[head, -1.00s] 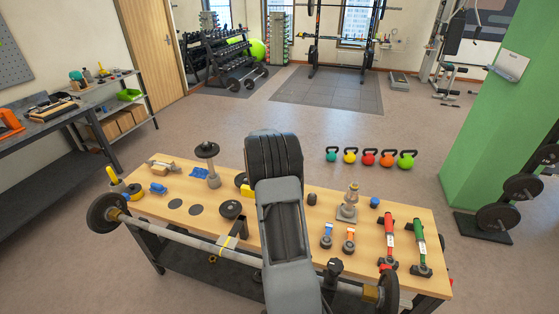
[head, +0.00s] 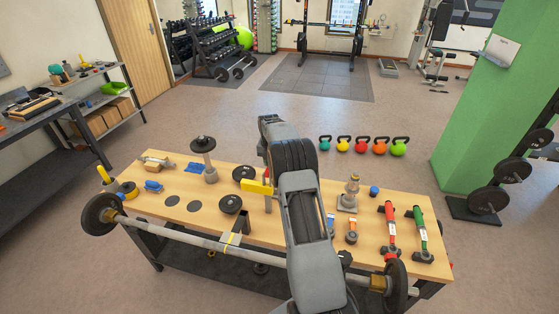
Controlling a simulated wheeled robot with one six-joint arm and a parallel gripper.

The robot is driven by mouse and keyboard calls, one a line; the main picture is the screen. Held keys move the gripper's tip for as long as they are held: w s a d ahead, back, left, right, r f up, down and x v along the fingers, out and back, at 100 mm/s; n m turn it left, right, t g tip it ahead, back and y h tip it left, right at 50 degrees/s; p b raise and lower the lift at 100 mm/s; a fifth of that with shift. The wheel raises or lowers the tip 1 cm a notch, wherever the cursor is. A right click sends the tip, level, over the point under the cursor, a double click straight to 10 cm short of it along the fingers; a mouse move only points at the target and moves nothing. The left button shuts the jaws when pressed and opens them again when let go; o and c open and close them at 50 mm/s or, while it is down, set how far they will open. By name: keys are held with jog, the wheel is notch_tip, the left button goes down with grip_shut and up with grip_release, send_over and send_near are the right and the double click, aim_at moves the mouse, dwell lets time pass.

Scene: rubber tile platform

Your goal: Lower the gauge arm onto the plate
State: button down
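A yellow bar (head: 257,187) stands out level from a slim post on the bench, left of my arm; it looks like the gauge arm. A black weight plate (head: 231,204) lies just left of and below it, apart from it in the picture. A second black plate (head: 243,173) lies behind the bar. Which plate belongs to the gauge is unclear. My arm rises over the bench's middle and hides part of the area right of the post. My gripper's fingers are hidden behind my arm.
A barbell (head: 190,234) runs along the bench's (head: 180,217) near edge. A post with a black disc (head: 203,144) stands at left. A grey stand (head: 348,197), red clamp (head: 390,228) and green clamp (head: 421,230) stand at right. Several kettlebells (head: 362,147) are on the floor behind.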

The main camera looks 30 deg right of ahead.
jog(key=shift+f, duration=0.25)
jog(key=c, duration=0.9)
grip_release()
jog(key=shift+o, duration=0.2)
jog(key=shift+r, duration=0.15)
notch_tip(320, 180, up, 14)
jog(key=b, duration=0.2)
jog(key=shift+s+a+f, duration=0.2)
jog(key=shift+s+a, duration=0.15)
